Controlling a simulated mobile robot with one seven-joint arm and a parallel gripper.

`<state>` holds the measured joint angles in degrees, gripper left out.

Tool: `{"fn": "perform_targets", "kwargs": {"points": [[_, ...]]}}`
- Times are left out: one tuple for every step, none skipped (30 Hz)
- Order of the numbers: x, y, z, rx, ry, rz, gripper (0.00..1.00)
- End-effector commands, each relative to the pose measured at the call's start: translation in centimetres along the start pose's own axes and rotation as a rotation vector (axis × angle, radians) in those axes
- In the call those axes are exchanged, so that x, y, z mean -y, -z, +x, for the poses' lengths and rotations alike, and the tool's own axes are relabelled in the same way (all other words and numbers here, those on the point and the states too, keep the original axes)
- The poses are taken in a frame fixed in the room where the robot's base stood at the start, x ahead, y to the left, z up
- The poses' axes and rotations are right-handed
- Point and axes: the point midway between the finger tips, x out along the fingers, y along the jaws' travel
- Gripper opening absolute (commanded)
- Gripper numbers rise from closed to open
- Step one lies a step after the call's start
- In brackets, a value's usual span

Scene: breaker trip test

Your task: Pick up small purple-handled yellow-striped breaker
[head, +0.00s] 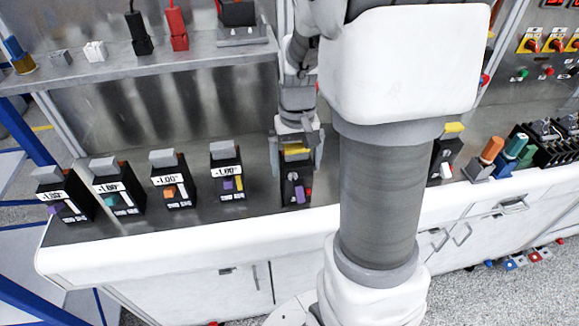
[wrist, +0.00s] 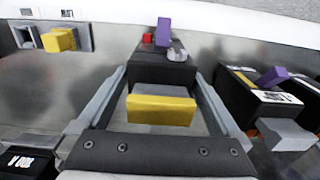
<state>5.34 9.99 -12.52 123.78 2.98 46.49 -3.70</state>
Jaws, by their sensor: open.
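The small breaker (head: 296,186) is a black block with a yellow bar on top, a purple handle and a red button. It stands on the bench, right of a row of similar breakers. In the wrist view the breaker (wrist: 163,72) lies straight ahead, its yellow bar toward me and its purple handle at the far end. My gripper (head: 298,154) is above it, pointing down. In the wrist view my gripper (wrist: 161,82) is open, with one finger on each side of the breaker. I cannot tell whether either finger touches it.
A neighbouring breaker (head: 227,172) with a purple handle stands close on the left; more breakers (head: 174,182) stand beyond it. Another yellow-topped breaker (head: 443,158) is right of my arm. A shelf (head: 150,66) with small parts runs behind. Orange and green-topped parts (head: 491,150) stand farther right.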

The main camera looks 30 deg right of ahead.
Motion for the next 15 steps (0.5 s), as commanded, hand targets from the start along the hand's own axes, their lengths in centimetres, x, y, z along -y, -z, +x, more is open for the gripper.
{"fn": "perform_targets", "kwargs": {"points": [[-0.01,0.00,0.01,0.000,0.000,0.000,1.00],[-0.01,0.00,0.00,0.000,0.000,0.000,1.00],[-0.01,0.00,-0.01,0.000,0.000,0.000,1.00],[-0.01,0.00,-0.01,0.000,0.000,0.000,1.00],[-0.01,0.00,-0.02,0.000,0.000,0.000,0.98],[-0.01,0.00,-0.02,0.000,0.000,0.000,0.91],[-0.01,0.01,-0.03,0.000,0.000,0.000,0.86],[-0.01,0.01,-0.03,0.000,0.000,0.000,0.80],[-0.01,0.00,-0.03,0.000,0.000,0.000,0.73],[-0.01,0.01,-0.03,0.000,0.000,0.000,0.68],[-0.01,0.01,-0.04,0.000,0.000,0.000,0.62],[-0.01,0.01,-0.04,0.000,0.000,0.000,0.55],[-0.01,0.01,-0.04,0.000,0.000,0.000,0.50],[-0.01,0.01,-0.04,0.000,0.000,0.000,0.44],[-0.01,0.01,-0.05,0.000,0.000,0.000,0.37]]}}
